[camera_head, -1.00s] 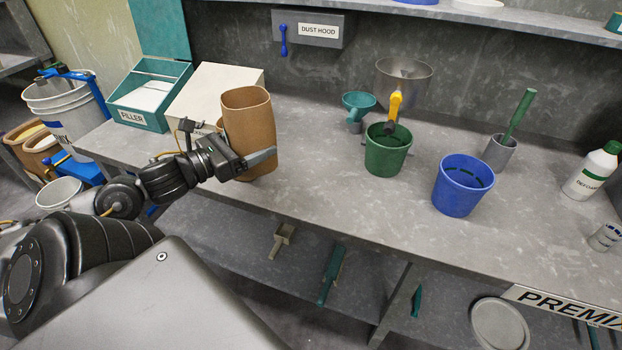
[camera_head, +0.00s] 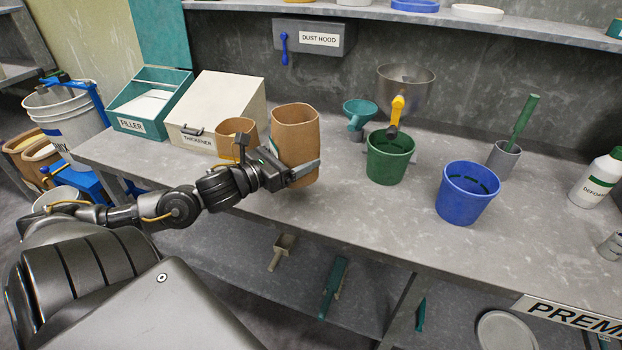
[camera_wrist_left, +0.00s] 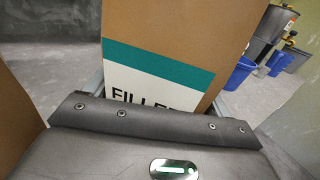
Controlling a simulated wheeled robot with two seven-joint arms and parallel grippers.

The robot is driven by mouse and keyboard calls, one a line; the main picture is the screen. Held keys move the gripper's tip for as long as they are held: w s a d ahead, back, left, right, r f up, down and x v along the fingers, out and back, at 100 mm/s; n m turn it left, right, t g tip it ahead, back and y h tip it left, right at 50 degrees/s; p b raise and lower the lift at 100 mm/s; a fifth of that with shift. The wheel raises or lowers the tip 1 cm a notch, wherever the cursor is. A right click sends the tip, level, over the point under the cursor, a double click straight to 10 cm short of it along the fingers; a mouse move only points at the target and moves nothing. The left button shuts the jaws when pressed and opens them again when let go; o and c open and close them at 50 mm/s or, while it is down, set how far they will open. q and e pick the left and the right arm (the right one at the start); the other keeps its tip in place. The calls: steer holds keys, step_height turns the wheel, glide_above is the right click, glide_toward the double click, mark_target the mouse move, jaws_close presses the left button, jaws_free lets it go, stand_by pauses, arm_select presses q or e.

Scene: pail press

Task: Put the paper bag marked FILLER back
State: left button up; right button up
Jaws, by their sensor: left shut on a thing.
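My left gripper (camera_head: 303,172) is shut on an open-topped brown paper bag (camera_head: 296,132) over the bench, right of the thickener bin. In the left wrist view the bag (camera_wrist_left: 180,28) fills the middle, with a teal band and a white label (camera_wrist_left: 135,88) partly reading FILLER; the gripper body hides its lower part. I cannot tell whether the bag's base touches the bench. A second, smaller brown bag (camera_head: 235,130) stands just left of it, partly behind my wrist. A teal bin marked FILLER (camera_head: 148,104) stands at the bench's left end. My right gripper is not in view.
The white THICKENER bin (camera_head: 218,100) stands beside the teal bin. A teal funnel (camera_head: 360,108), green pail (camera_head: 388,158), blue pail (camera_head: 466,192) and grey cup with a green-handled tool (camera_head: 503,158) stand to the right. The bench (camera_head: 350,215) is clear in front of the pails.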

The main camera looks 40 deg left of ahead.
mark_target(310, 176)
arm_select(q)
steer(key=w+f, duration=0.1)
steer(key=w+d+f, duration=0.1)
steer(key=f, duration=0.1)
steer(key=shift+w+d, duration=0.15)
steer(key=shift+w, duration=0.1)
steer(key=shift+w+d+f, duration=0.25)
steer(key=shift+f, duration=0.2)
step_height(310, 176, down, 3)
steer(key=shift+w+f+p, duration=0.1)
steer(key=shift+w+p, duration=0.05)
steer(key=shift+p, duration=0.35)
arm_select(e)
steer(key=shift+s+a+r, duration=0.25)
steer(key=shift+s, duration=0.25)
arm_select(q)
steer(key=shift+f, duration=0.1)
steer(key=shift+f, duration=0.1)
steer(key=o, duration=1.5)
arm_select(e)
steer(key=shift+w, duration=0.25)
